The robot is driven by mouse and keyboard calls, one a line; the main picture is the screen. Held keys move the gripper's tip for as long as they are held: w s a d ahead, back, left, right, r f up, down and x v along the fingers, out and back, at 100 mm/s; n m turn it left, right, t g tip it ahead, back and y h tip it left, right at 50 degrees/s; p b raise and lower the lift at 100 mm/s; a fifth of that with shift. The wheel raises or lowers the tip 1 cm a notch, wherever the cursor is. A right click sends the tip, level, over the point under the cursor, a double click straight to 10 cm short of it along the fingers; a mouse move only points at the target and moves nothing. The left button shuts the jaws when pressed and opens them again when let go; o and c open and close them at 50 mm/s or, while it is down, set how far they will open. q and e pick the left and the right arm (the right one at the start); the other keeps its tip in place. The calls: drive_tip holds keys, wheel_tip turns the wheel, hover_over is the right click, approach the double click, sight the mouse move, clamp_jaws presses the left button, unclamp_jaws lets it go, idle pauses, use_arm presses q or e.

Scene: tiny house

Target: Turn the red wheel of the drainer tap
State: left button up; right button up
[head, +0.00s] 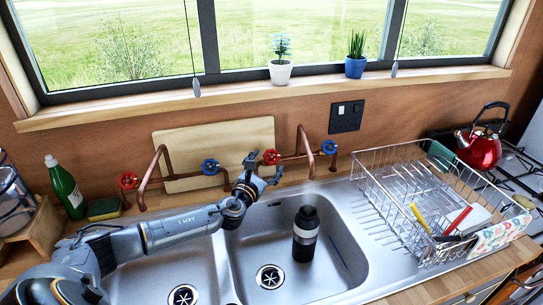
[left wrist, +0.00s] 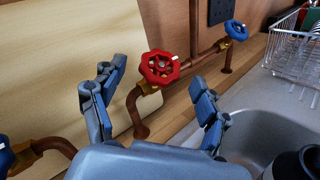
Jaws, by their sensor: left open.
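The drainer tap (head: 301,140) is the right-hand copper tap on the wall side of the sink. Its red wheel (head: 271,157) is on its left end, and a blue wheel (head: 329,147) is on its right end. My left gripper (head: 264,168) is open and empty just in front of the red wheel. In the left wrist view the red wheel (left wrist: 160,68) shows whole between the two spread fingers and beyond them, and I see no finger touching it. My right gripper is in neither view.
A second copper tap with a red wheel (head: 128,181) and a blue wheel (head: 210,167) stands to the left. A black bottle (head: 305,236) stands in the right basin. A wire dish rack (head: 373,201) is at the right. A wooden board (head: 190,143) leans on the wall.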

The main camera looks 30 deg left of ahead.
sight(271, 159)
use_arm(q)
drive_tip(key=w, duration=0.3)
drive_tip(key=shift+w+a, duration=0.1)
drive_tip(key=shift+a, duration=0.2)
drive_tip(key=shift+w, duration=0.35)
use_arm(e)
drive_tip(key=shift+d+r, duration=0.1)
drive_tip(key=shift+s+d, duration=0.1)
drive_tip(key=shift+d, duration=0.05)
use_arm(q)
drive_tip(key=c, duration=1.2)
drive_tip(key=shift+n+y, duration=0.3)
drive_tip(key=n+y+b, duration=0.1)
drive_tip(key=n+y, duration=0.2)
drive_tip(key=y, duration=0.1)
drive_tip(key=shift+f+n+b, duration=0.15)
drive_tip(key=shift+n+b, duration=0.15)
drive_tip(key=shift+n, duration=0.1)
drive_tip(key=shift+n+g+y+b, duration=0.6)
drive_tip(key=shift+n+g+y, duration=0.1)
drive_tip(key=shift+n+y, duration=0.85)
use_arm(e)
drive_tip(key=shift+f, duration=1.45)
use_arm(q)
drive_tip(key=shift+n, duration=0.25)
